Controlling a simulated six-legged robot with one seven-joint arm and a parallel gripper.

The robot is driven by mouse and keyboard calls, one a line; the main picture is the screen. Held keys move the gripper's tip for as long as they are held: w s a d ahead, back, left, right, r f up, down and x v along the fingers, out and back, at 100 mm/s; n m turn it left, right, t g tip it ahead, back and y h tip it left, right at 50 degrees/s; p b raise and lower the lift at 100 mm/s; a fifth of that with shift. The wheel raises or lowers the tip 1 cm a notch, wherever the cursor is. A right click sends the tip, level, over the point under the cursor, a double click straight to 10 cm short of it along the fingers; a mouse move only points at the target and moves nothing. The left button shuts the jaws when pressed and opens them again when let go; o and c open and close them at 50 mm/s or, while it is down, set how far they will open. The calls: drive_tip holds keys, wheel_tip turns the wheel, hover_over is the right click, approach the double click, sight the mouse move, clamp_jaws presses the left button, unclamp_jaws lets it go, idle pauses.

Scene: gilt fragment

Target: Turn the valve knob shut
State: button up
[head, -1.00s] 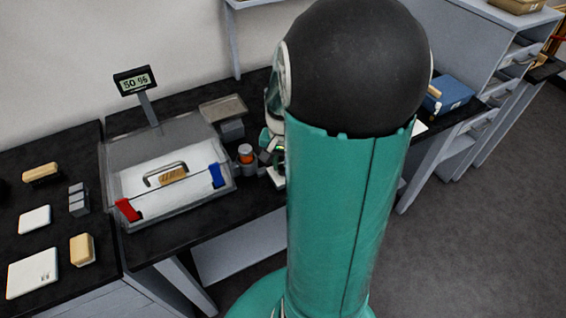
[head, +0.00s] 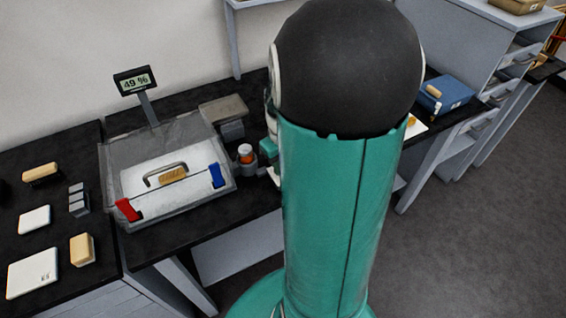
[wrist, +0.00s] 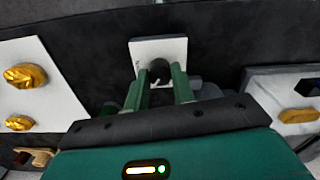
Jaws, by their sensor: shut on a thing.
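My gripper (wrist: 162,88) shows in the wrist view with its two green fingers closed on a dark round knob (wrist: 159,69). The knob stands in front of a small white square plate (wrist: 148,47), and I take it to be the valve knob. Its turn angle cannot be read. In the head view my own arm hides the knob and the fingers. A clear-lidded case (head: 150,150) stands on the black bench at left. Its small display (head: 134,82) reads 49 %.
A white board with gold fragments (wrist: 26,75) lies left of the fingers, and a pale block with a gold piece (wrist: 298,116) lies right. A blue box (head: 446,94) is at right. Grey floor is open at right.

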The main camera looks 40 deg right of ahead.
drive_tip(key=n, duration=0.3)
drive_tip(key=shift+n, duration=2.1)
drive_tip(key=o, duration=1)
drive_tip(key=shift+r, duration=0.1)
wheel_tip(320, 180, up, 14)
drive_tip(key=shift+a, duration=0.1)
